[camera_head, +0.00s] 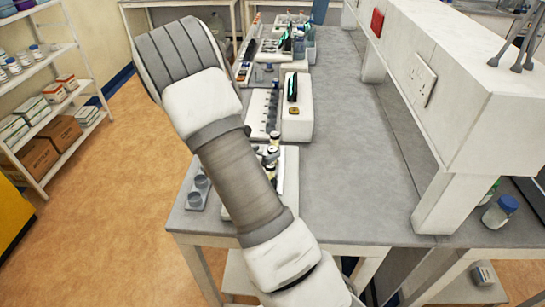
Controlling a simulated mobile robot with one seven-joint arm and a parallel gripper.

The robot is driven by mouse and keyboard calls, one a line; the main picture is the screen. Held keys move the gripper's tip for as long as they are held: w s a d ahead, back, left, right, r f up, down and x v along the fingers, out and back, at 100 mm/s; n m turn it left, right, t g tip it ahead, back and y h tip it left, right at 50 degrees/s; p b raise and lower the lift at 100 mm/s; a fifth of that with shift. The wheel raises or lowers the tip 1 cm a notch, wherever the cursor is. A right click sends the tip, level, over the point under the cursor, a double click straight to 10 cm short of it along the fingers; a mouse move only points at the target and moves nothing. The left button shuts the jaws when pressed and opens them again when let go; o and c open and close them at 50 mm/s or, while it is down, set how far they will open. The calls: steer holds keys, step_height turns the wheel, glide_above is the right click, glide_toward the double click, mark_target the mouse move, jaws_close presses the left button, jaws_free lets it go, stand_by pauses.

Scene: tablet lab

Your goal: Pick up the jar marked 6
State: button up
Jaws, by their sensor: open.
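My arm crosses the middle of the view and covers part of the bench; my gripper itself does not show. No number 6 can be read on any jar here. Small dark jars with pale lids (271,160) stand on a white tray (291,178) near the bench's front end, partly hidden behind my arm. A grey holder with round cups (199,190) lies left of my arm. I cannot tell which jar is the marked one.
A white device (298,115) and a dark rack (262,112) stand farther along the grey bench (350,180). Its right part is clear, beside a raised white shelf with sockets (455,80). A blue-lidded jar (499,212) stands at right. Shelves (70,45) line the left wall.

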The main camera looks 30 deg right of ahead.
mark_target(272, 148)
steer(key=shift+f+p+x, duration=0.2)
steer(key=shift+p+x, duration=0.5)
steer(key=shift+x, duration=2.3)
steer(key=shift+s, duration=0.2)
steer(key=shift+c, duration=0.4)
jaws_close()
